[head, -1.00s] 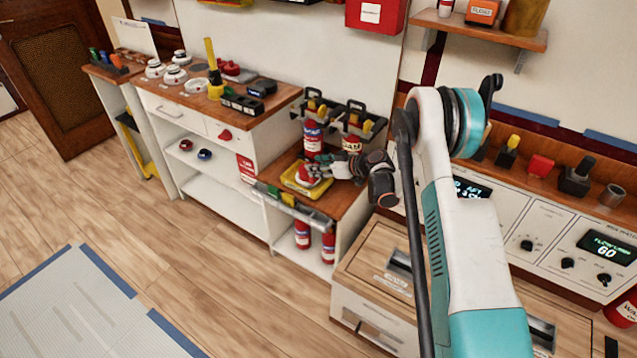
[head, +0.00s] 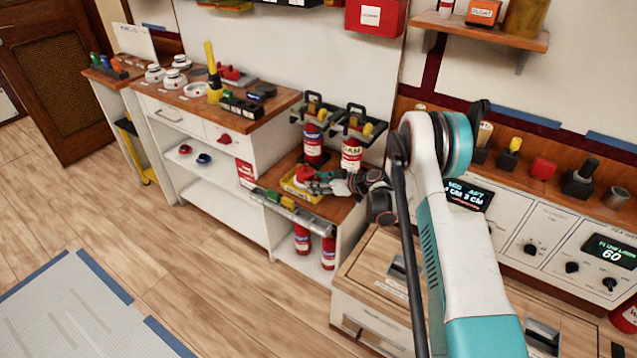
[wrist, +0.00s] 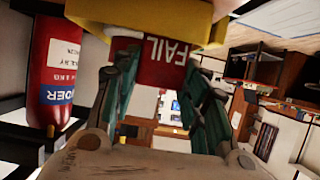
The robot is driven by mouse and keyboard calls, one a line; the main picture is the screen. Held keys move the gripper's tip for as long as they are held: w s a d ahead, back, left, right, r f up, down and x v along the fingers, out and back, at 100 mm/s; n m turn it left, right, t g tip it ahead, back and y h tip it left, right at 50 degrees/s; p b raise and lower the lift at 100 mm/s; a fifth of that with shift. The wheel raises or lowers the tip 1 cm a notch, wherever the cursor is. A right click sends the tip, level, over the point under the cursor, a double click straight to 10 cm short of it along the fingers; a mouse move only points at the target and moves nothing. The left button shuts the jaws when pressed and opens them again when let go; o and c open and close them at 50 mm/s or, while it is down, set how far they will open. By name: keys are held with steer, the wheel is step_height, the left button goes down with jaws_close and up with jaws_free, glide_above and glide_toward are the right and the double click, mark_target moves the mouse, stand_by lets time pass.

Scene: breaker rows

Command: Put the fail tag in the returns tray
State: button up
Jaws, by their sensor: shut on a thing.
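A red tag with white FAIL lettering (wrist: 165,62) sits between the fingers of my gripper (wrist: 162,75) in the wrist view. My gripper is shut on it. A yellow tray (wrist: 140,12) fills the top of that view, right up against the tag; I cannot tell whether they touch. In the head view my gripper (head: 314,178) is over the low wooden bench, at the yellow tray (head: 289,184), with red showing at its fingertips. My gripper and the tag hide part of the tray. I cannot read a name on the tray.
Red extinguishers in black holders (head: 313,146) stand just behind the tray; one (wrist: 62,65) is close at left in the wrist view. A grey rail with coloured blocks (head: 290,208) runs along the bench front. A taller cabinet (head: 270,118) stands left. The floor is open.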

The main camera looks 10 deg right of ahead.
steer(key=shift+f, duration=0.25)
steer(key=o, duration=1.1)
